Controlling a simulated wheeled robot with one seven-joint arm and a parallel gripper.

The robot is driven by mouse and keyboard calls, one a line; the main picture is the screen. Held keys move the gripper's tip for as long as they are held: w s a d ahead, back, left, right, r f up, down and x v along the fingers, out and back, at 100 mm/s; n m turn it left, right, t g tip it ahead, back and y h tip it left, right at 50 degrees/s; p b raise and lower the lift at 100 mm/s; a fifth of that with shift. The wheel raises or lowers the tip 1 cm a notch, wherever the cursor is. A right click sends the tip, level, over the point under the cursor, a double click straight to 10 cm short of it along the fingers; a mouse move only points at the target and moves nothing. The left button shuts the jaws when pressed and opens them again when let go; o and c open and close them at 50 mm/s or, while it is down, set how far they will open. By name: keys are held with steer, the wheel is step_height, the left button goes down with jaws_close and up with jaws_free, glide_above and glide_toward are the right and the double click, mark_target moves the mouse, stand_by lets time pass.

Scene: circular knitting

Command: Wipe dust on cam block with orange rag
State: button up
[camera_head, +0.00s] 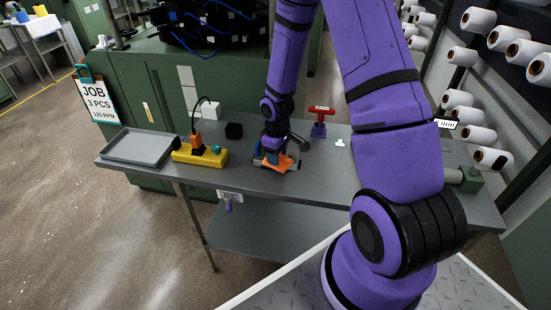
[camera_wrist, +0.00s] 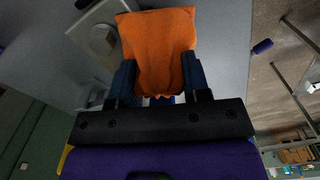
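My gripper (camera_head: 272,156) is low over the middle of the grey table, near its front edge. The orange rag (camera_wrist: 158,50) fills the gap between its two blue fingers in the wrist view and extends past their tips; the fingers touch its sides. In the head view the rag (camera_head: 277,164) shows just below the fingers. A pale grey plate with a raised block (camera_wrist: 103,38) lies beside the rag in the wrist view, partly covered by it; it may be the cam block. I cannot make out dust, or whether the rag touches the block.
A yellow holder (camera_head: 213,158) and a grey tray (camera_head: 140,147) stand left on the table (camera_head: 330,180). A black box (camera_head: 233,131) and a red-topped purple item (camera_head: 319,122) stand behind. Small white pieces (camera_head: 340,142) lie to the right. The table's front right is mostly clear.

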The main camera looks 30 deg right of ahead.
steer(key=c, duration=0.3)
steer(key=shift+r, duration=2.5)
